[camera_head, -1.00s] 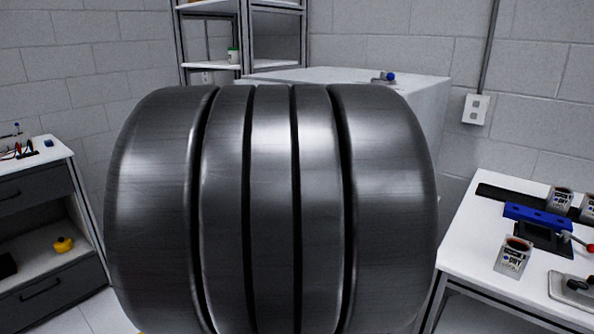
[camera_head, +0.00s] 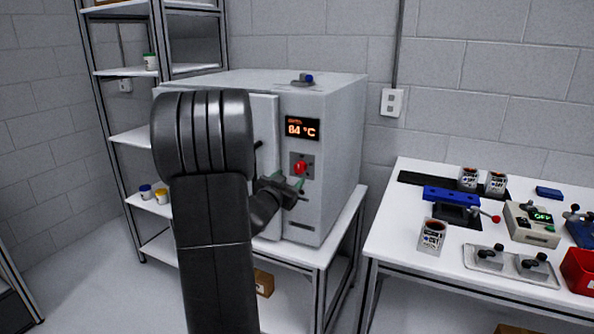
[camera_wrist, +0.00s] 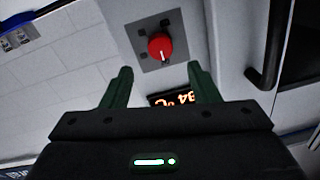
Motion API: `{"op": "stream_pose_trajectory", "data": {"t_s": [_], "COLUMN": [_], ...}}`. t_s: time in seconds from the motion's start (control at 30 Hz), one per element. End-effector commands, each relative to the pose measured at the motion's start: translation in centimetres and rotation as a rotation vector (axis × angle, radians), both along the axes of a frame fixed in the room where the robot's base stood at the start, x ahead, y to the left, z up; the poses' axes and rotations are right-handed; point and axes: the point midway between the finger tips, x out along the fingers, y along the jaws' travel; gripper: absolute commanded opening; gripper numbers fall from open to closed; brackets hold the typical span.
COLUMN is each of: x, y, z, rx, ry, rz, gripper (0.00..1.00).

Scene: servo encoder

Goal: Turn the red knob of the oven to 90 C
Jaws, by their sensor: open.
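The white oven (camera_head: 325,115) stands left of centre in the head view. Its display (camera_head: 302,129) seems to read 84 °C; the display is partly hidden by a finger in the wrist view (camera_wrist: 172,98). The red knob (camera_head: 300,168) sits on a grey plate below the display. In the wrist view the knob (camera_wrist: 160,47) shows a white pointer mark and lies just beyond the fingertips, centred between them. My gripper (camera_head: 297,187) is open and empty, close to the knob with its green fingers pointing at it. I see no contact.
A black door handle (camera_wrist: 271,48) is to the right in the wrist view. My arm hides much of the oven door. A white table (camera_head: 395,220) with cans, a blue device and a red bin stands right of the oven. A shelf rack (camera_head: 120,135) is behind left.

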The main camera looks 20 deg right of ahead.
Motion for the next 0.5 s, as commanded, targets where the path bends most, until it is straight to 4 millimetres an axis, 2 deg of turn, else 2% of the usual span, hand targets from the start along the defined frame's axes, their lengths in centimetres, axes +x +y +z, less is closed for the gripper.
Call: {"op": "stream_pose_trajectory", "data": {"t_s": [0.2, 0.5], "x": [3.4, 5.6], "y": [-2.8, -4.3], "z": [0.0, 0.0], "rx": [0.0, 0.001], "ry": [0.0, -0.001], "rz": [-0.001, 0.001], "gripper": [0.55, 0.55]}}
